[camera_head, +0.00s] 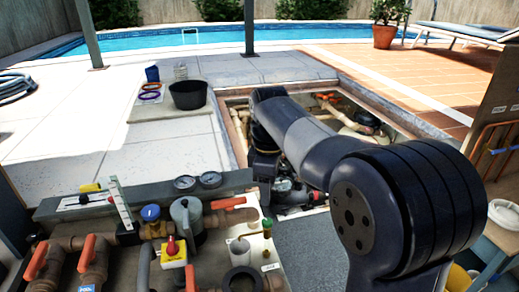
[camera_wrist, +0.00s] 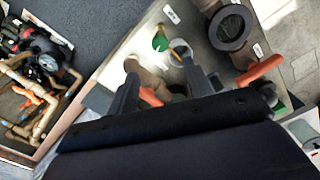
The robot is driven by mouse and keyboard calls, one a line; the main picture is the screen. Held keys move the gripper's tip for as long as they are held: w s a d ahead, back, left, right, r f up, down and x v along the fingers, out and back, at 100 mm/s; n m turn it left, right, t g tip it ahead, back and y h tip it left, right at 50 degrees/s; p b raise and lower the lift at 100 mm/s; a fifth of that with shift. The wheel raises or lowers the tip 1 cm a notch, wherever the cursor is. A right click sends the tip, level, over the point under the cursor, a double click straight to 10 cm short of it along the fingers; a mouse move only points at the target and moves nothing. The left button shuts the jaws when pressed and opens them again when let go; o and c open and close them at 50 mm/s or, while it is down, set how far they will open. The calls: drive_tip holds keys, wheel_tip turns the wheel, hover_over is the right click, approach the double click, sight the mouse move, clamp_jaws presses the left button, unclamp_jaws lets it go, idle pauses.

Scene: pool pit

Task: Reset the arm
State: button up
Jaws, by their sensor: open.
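My gripper (camera_wrist: 160,78) shows in the wrist view with its two dark fingers apart and nothing held between them. I cannot tell whether a finger touches any of these. In the head view my arm (camera_head: 315,145) reaches from the lower right over the open pit (camera_head: 395,118) and bends down at its far end. My gripper cannot be made out there among the dark parts in the pit.
A valve bench with orange handles (camera_head: 92,252), gauges (camera_head: 185,183) and a red knob (camera_head: 172,246) fills the lower left. A black bucket (camera_head: 188,95) stands on the paving left of the pit. A wooden rack (camera_head: 500,140) is at right. Paving on the left is mostly clear.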

sight(267, 220)
wheel_tip(267, 220, down, 10)
drive_tip(key=shift+f+p, duration=0.15)
drive_tip(key=shift+p, duration=0.25)
idle(0.3)
